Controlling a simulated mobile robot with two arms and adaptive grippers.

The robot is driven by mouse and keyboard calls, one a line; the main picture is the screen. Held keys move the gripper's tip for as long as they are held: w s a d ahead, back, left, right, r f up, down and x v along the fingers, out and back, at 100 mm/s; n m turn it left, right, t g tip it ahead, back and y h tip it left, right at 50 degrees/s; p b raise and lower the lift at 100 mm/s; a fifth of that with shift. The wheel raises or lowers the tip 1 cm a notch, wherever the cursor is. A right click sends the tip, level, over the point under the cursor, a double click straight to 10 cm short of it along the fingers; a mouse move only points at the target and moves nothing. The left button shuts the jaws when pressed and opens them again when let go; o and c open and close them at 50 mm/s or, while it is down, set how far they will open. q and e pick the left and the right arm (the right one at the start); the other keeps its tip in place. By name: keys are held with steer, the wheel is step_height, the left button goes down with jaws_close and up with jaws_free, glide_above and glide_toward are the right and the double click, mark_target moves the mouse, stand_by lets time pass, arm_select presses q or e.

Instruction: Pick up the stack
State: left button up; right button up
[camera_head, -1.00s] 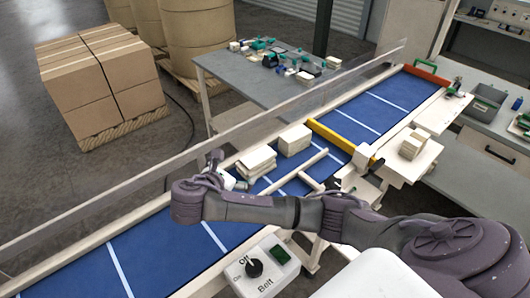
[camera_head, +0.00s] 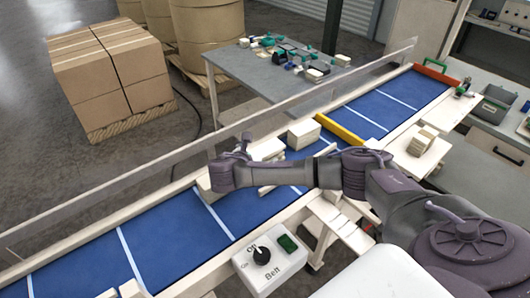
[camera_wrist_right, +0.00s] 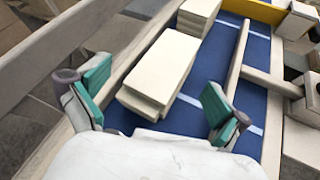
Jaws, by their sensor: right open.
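A stack of off-white slabs (camera_head: 268,149) lies on the blue conveyor belt, partly hidden in the head view by my right gripper (camera_head: 243,152). In the right wrist view the stack (camera_wrist_right: 165,68) lies ahead with its near end between the fingers, its layers slightly offset. My right gripper (camera_wrist_right: 155,105) is open, with one teal-padded finger on each side and nothing held. Whether a finger touches the stack cannot be told. A second off-white stack (camera_head: 303,133) stands just beyond, farther along the belt; it also shows in the wrist view (camera_wrist_right: 198,14). My left gripper is out of view.
The belt (camera_head: 170,235) has a clear rail (camera_head: 130,188) along its far side and a yellow bar (camera_head: 338,130) across it. A control box (camera_head: 272,266) stands at the near edge. Small blocks (camera_head: 422,140) sit on a side shelf. A cluttered table (camera_head: 235,68) stands behind.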

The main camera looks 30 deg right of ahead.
steer(key=shift+x, duration=1.4)
steer(key=shift+a, duration=0.1)
steer(key=c, duration=0.4)
steer(key=shift+s, duration=0.1)
steer(key=c, duration=1.3)
